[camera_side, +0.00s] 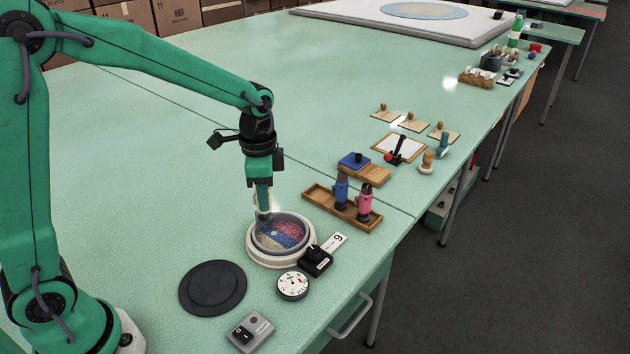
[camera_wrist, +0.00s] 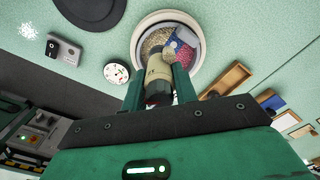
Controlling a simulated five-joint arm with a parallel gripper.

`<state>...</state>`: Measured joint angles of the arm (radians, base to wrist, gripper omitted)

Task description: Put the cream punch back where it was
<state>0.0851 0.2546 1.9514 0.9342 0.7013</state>
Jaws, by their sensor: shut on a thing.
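My gripper (camera_side: 263,188) is shut on the cream punch (camera_wrist: 158,70), which stands roughly upright between the fingers. The wooden rack (camera_side: 316,197) is to the right of the frame. It holds the blue punch (camera_side: 341,190) and the pink punch (camera_side: 364,203), and its left end is empty. Part of the rack also shows in the wrist view (camera_wrist: 240,72).
A black device (camera_side: 316,262) with a number tag sits at the frame's right edge. A dial (camera_side: 293,285), a black disc (camera_side: 212,288) and a switch box (camera_side: 251,332) lie in front. A blue pad on wood (camera_side: 364,174) is behind the rack. The table's left side is clear.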

